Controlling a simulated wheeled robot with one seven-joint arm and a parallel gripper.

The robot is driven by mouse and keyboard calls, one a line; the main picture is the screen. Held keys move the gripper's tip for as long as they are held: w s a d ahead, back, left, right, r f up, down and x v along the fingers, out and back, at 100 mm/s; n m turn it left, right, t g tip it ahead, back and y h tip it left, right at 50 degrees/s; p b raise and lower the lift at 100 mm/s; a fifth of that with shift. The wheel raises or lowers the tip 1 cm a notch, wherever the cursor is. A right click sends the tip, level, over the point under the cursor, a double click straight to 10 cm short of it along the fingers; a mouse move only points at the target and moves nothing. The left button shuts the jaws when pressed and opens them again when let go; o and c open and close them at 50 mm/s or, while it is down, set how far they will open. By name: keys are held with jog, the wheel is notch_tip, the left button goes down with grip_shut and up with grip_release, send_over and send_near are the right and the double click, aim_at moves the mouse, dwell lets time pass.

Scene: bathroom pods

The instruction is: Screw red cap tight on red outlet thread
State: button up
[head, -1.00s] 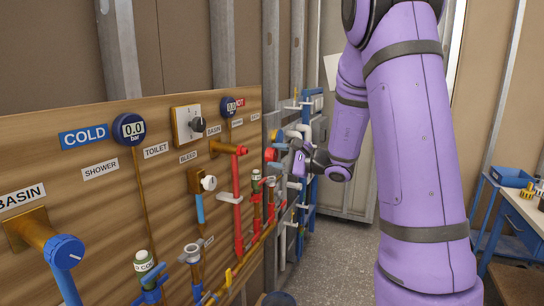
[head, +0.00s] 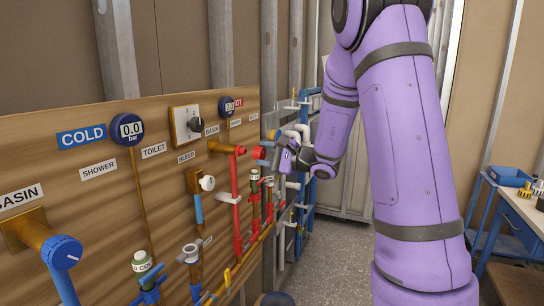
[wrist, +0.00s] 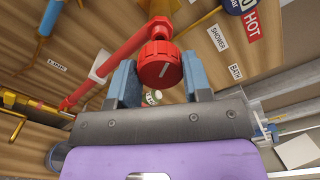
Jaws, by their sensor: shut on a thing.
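The red cap (wrist: 158,66) is ribbed, with a pale line on its face. It is between the two blue-grey fingers of my gripper (wrist: 159,80) in the wrist view, and the fingers are shut on it. In the head view, the cap (head: 257,153) is just right of the red outlet (head: 239,150), roughly level with it, and my gripper (head: 267,155) comes from the right. A narrow gap seems to show between cap and outlet. In the wrist view the red outlet fitting (wrist: 160,7) is behind the cap, which hides the thread.
The wooden panel (head: 100,190) carries several pipes, valves and gauges. A red pipe (head: 236,200) runs down from the outlet. Capped valves (head: 255,180) stand below right of it. Blue pipework (head: 308,190) is farther back. The floor (head: 335,240) right of the panel is clear.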

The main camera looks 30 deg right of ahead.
aim_at(245, 151)
jog(key=shift+x, duration=1.2)
jog(key=shift+x, duration=1.05)
dwell(0.8)
jog(key=o, duration=1)
jog(key=shift+s, duration=0.1)
jog(key=v, duration=1)
jog(key=shift+s+d, duration=0.2)
